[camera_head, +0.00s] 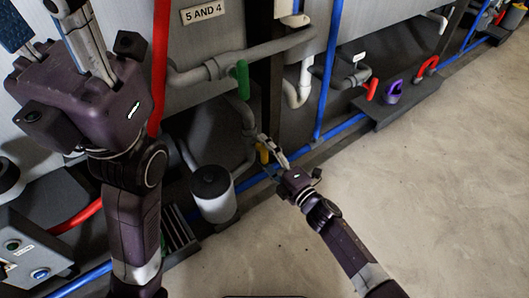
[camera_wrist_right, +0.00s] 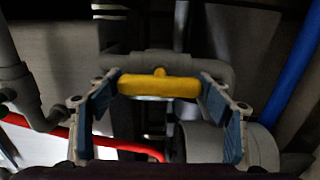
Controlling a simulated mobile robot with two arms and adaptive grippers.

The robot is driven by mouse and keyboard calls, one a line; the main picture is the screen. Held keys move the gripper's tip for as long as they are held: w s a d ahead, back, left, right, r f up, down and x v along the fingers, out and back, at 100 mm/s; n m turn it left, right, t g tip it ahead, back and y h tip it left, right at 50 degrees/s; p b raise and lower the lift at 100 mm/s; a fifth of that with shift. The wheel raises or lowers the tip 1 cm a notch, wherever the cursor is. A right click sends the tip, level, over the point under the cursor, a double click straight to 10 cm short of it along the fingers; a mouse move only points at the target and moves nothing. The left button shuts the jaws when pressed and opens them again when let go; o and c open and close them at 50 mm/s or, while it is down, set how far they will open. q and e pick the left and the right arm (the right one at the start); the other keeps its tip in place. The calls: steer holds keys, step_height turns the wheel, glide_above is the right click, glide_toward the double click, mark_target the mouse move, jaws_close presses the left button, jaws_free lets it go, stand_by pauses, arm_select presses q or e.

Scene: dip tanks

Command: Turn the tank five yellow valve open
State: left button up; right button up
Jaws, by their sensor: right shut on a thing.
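The yellow valve handle (camera_head: 263,153) sits low by the grey pipes under the tank signed "5 AND 4" (camera_head: 204,12). In the right wrist view the handle (camera_wrist_right: 160,87) lies crosswise between my two blue-padded fingers, with its ends at the fingertips. My right gripper (camera_head: 269,151) is shut on it; in the right wrist view the gripper (camera_wrist_right: 159,90) hides little of the handle. My left gripper (camera_head: 45,22) is raised at the upper left, fingers apart and pointing up, with nothing seen between them; its fingertips are cut off by the frame.
A green valve handle (camera_head: 242,80) hangs above the yellow one. A white-grey canister (camera_head: 213,195) stands left of my right gripper. Blue pipes (camera_head: 327,75) and a red pipe (camera_head: 158,65) run close by. A red handle (camera_head: 372,89) and purple object (camera_head: 393,92) are right. The floor (camera_head: 430,180) is clear.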

steer(key=shift+f, duration=0.1)
stand_by(0.4)
steer(key=o, duration=1.2)
steer(key=shift+c, duration=0.2)
steer(key=shift+s, duration=0.1)
steer(key=v, duration=1.2)
